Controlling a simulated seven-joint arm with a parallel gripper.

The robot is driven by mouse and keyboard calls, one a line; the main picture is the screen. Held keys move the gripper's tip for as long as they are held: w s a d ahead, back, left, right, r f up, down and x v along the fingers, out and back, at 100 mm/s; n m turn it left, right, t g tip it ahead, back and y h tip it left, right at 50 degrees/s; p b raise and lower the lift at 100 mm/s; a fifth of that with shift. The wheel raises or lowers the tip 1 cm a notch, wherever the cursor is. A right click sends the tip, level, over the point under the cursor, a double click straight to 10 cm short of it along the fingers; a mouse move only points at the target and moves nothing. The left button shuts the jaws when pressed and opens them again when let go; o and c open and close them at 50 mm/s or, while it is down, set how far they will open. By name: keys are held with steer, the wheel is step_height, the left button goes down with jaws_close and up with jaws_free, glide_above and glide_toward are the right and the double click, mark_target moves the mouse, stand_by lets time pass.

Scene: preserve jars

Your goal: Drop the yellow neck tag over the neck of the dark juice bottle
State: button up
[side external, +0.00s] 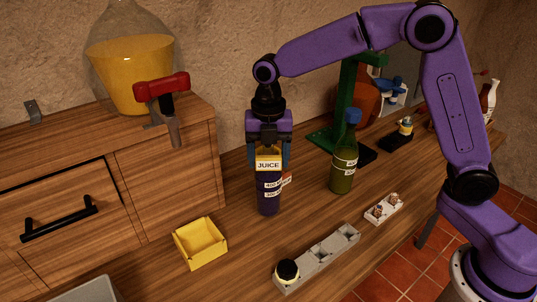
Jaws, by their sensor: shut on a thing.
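The dark juice bottle (268,199) stands upright on the wooden worktop, with small white labels on its body. My gripper (268,153) points straight down directly over it and is shut on the yellow neck tag (268,162), whose white face reads JUICE. The tag is at the height of the bottle's upper part and overlaps it in the side view. The bottle's neck and top are hidden behind the tag and my fingers, so I cannot tell whether the tag is around the neck.
A green bottle (343,173) with a blue top stands to the right, by a green stand (346,100). A yellow open box (201,244) is front left. A grey rack (326,253) with a dark jar (287,271) and a small white tray (384,209) lie in front.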

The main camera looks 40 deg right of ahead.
mark_target(269, 155)
steer(key=o, duration=1)
steer(key=shift+f, duration=0.1)
steer(key=shift+c, duration=0.2)
step_height(269, 155, up, 18)
steer(key=shift+f, duration=0.25)
steer(key=shift+s, duration=0.1)
steer(key=s+d+f+m, duration=0.4)
steer(key=s+f+m, duration=0.1)
steer(key=s, duration=0.5)
steer(key=s+d+f+m, duration=0.4)
steer(key=s+f+m, duration=0.2)
steer(key=s, duration=0.4)
steer(key=s+d+f+m, duration=0.4)
steer(key=s+f+m, duration=0.1)
steer(key=s, duration=0.5)
steer(key=shift+d+f, duration=0.4)
steer(key=shift+f, duration=0.1)
